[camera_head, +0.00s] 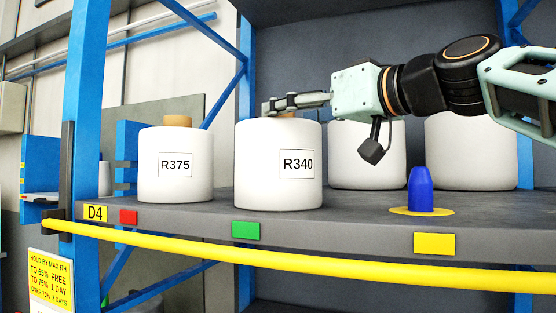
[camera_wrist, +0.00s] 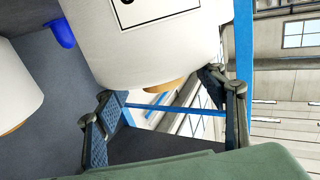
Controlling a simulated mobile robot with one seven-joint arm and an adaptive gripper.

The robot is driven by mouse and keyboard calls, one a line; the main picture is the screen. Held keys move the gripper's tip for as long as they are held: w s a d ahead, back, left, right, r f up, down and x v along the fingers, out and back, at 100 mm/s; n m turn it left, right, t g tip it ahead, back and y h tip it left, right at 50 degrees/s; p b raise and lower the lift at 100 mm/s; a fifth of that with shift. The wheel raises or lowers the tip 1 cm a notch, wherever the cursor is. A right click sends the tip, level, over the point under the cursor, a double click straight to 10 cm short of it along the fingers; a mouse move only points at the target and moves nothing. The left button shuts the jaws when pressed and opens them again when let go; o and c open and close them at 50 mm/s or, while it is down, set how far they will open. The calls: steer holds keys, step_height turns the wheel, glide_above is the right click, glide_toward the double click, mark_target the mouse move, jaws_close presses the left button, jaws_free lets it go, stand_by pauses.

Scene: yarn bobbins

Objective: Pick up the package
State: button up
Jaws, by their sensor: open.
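The task's package is not marked as such; several white wrapped yarn bobbins stand upright on the grey shelf. The bobbin labelled R340 (camera_head: 262,165) is at the middle of the head view, and R375 (camera_head: 160,185) stands to its left. My gripper (camera_head: 270,107) reaches in from the right, level with the top of R340. In the wrist view my gripper (camera_wrist: 158,90) has its two fingers spread, with a labelled white bobbin (camera_wrist: 140,50) and its tan core end (camera_wrist: 165,88) showing between and beyond them. Contact cannot be told. R340's core is mostly hidden.
Two more white bobbins (camera_head: 350,165) (camera_head: 490,165) stand at the back right, partly behind my arm. A blue cone (camera_head: 420,190) sits on a yellow disc near the shelf front (camera_head: 330,205). A yellow bar (camera_head: 300,263) runs along the front, and a blue post (camera_head: 85,100) stands left.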

steer(key=p+x, duration=0.1)
steer(key=x, duration=0.3)
steer(key=shift+w+a, duration=0.25)
steer(key=shift+d, duration=0.1)
jaws_close()
steer(key=shift+r, duration=0.2)
